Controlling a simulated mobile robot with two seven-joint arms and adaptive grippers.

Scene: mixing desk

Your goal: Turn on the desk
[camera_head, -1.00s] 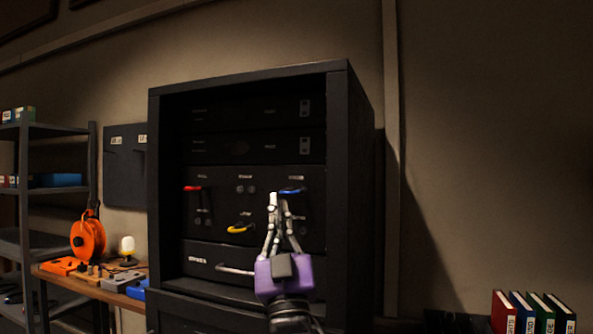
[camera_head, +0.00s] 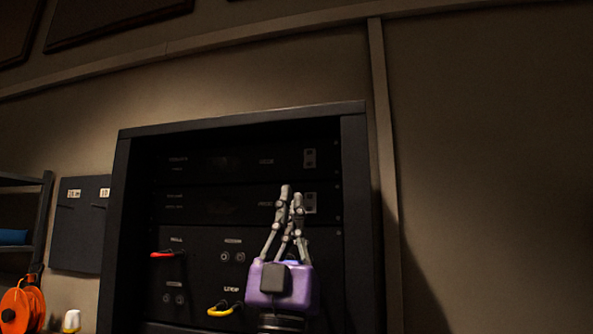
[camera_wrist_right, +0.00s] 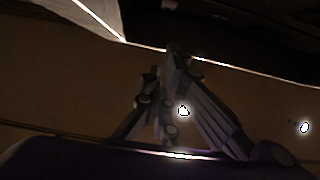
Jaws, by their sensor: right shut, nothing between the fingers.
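A black equipment rack (camera_head: 356,215) fills the middle of the head view. Its top panel has a small pale switch (camera_head: 310,158) at the right. The second panel has a similar switch (camera_head: 311,203). My right gripper (camera_head: 292,192) is shut and empty, fingers pointing up, in front of the rack. Its fingertips appear just left of the second panel's switch; I cannot tell whether they touch the panel. The right wrist view shows the fingers (camera_wrist_right: 163,80) close together against a dark, unclear background. My left gripper is not in view.
Below the switches, a red handle (camera_head: 165,254) and a yellow handle (camera_head: 222,310) stick out of the rack's lower panel. An orange cable reel (camera_head: 22,308) and a shelf (camera_head: 22,180) are at the left. Bare wall lies right of the rack.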

